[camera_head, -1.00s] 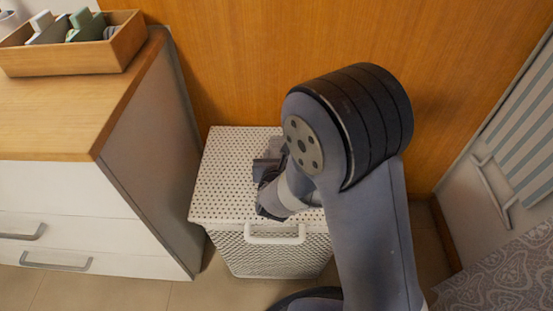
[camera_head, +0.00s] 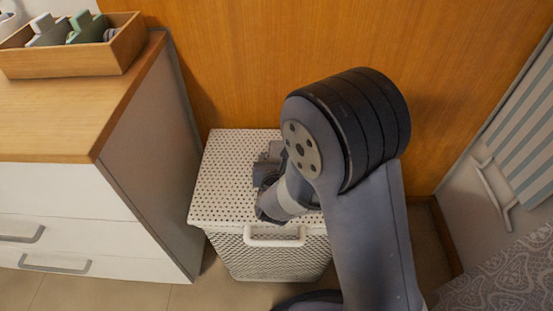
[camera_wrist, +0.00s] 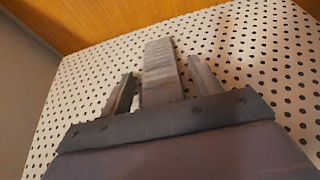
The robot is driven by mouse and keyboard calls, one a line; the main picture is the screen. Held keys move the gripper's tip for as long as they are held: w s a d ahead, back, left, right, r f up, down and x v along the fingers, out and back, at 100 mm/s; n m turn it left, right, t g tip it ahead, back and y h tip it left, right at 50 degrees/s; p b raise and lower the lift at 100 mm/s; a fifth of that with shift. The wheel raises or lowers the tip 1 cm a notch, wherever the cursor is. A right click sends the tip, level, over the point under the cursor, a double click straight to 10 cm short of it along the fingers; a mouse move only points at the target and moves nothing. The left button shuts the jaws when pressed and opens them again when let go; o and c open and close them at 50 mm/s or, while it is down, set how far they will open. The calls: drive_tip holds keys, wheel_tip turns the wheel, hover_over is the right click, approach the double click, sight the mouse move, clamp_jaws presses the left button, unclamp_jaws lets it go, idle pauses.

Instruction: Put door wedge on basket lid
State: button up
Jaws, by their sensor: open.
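The door wedge (camera_wrist: 160,52) is a grey, long block in the wrist view. It appears to lie on the white basket lid (camera_head: 226,180), which is dotted with small dark holes. My gripper (camera_wrist: 160,72) is open and low over the lid, with one finger on each side of the wedge and narrow gaps between. In the head view my gripper (camera_head: 266,172) is over the middle of the lid. My arm hides the lid's right part there, and the wedge is hard to tell from the fingers.
The white basket (camera_head: 270,258) with a front handle (camera_head: 275,240) stands on the floor against a wooden panel (camera_head: 240,60). A drawer cabinet (camera_head: 75,130) at left bears a wooden box (camera_head: 70,60) of small items. A striped cloth (camera_head: 525,140) hangs at right.

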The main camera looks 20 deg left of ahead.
drive_tip(key=p+v, duration=0.2)
drive_tip(key=v, duration=1)
